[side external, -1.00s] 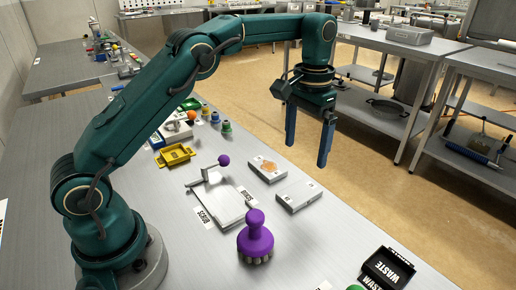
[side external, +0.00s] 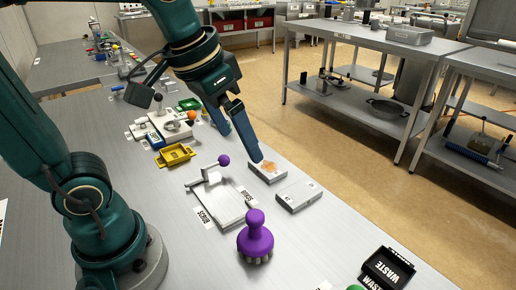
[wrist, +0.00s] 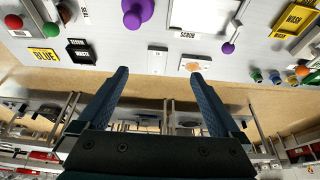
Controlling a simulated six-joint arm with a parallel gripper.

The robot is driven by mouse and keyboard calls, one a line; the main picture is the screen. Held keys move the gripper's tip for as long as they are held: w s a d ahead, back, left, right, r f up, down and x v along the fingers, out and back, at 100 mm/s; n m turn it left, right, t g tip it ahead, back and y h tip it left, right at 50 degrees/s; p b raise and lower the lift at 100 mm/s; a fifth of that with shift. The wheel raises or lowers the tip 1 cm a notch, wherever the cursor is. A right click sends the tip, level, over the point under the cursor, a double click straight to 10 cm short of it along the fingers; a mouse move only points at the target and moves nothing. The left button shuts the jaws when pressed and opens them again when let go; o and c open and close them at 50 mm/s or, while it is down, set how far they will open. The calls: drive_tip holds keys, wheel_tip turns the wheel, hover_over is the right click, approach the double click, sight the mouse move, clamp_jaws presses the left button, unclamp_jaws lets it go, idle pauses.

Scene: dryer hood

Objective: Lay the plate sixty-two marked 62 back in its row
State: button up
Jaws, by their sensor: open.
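Two pale, flat plates lie near the table's far edge. One plate (side external: 268,173) has an orange stain on top; it also shows in the wrist view (wrist: 182,66). The other plate (side external: 299,197) is clean with a small dark mark; it also shows in the wrist view (wrist: 157,61). I cannot read a 62 on either. My gripper (side external: 244,148) is open, empty and tilted, with one fingertip near the stained plate in the side view. In the wrist view my gripper (wrist: 158,73) has its fingers wide apart. I cannot make out the row.
A scrub station (side external: 222,203) with a purple-knobbed lever and a purple-handled brush (side external: 256,240) stand nearby. A black waste bin (side external: 387,268) is at the near right. A yellow tray (side external: 175,155) and several coloured pieces stand to the left.

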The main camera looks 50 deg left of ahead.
drive_tip(key=s+f+t, duration=0.1)
drive_tip(key=s+f, duration=0.3)
drive_tip(key=s, duration=0.2)
idle(1.1)
